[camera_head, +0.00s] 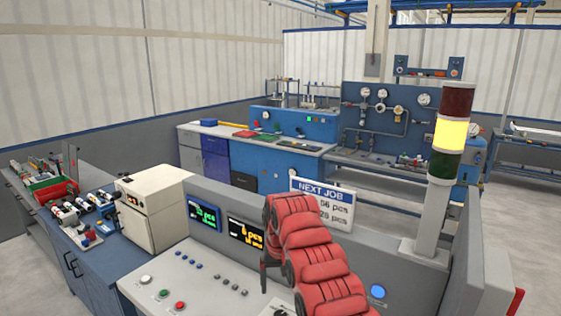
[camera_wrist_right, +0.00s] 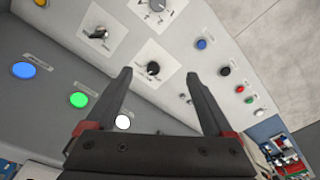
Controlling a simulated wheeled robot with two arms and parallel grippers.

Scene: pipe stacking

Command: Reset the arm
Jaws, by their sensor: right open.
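My right arm, red and segmented, reaches up over the control console (camera_head: 205,285) in the head view and bends down at its far end. In the right wrist view my right gripper (camera_wrist_right: 158,75) has its two dark fingers spread apart, with nothing held between them. A black rotary knob (camera_wrist_right: 153,69) on the console shows between the fingertips; whether they touch it I cannot tell, but they seem apart from it. In the head view the arm hides most of the gripper. My left gripper is in neither view.
The console carries buttons and two displays (camera_head: 204,215). A NEXT JOB sign (camera_head: 322,196) stands behind the arm. A signal tower (camera_head: 448,134) with its yellow light lit stands right. A beige machine (camera_head: 153,207) and a red bin (camera_head: 55,192) sit on the left bench.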

